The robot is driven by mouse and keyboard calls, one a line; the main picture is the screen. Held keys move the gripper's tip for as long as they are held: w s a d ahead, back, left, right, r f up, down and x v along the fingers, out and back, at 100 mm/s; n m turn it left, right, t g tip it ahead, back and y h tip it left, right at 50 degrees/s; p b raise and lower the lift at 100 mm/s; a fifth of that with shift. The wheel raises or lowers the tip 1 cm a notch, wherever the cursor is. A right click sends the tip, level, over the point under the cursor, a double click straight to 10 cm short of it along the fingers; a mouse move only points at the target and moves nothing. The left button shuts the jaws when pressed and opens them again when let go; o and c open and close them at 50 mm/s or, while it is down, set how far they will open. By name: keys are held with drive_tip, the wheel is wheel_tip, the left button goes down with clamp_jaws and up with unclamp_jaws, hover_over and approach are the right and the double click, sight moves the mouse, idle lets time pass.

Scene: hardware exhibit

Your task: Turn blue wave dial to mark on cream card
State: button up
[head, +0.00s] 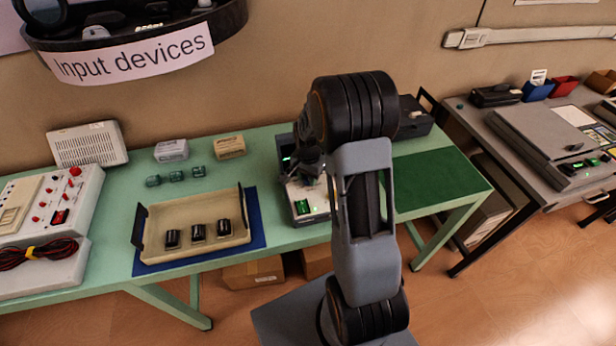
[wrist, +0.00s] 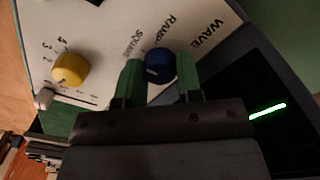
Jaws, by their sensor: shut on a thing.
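The blue wave dial (wrist: 160,62) sits on a pale panel (wrist: 105,30) lettered WAVE, RAMP and SQUARE in the wrist view. A small pale mark shows on the dial's near left side. My gripper (wrist: 160,78) has its two green fingers on either side of the dial and is shut on it. In the head view my gripper (head: 309,165) is over the device (head: 305,205), and my arm hides part of it. A cream card-like piece (head: 230,147) stands at the back of the green table; its print is too small to read.
A yellow knob (wrist: 70,68) and a white slider knob (wrist: 44,98) are left of my fingers. A dark screen with a green line (wrist: 267,111) lies to the right. A tan tray (head: 150,222) with several black pieces stands left of the device.

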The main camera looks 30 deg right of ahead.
drive_tip(key=o, duration=0.9)
drive_tip(key=shift+n, duration=0.3)
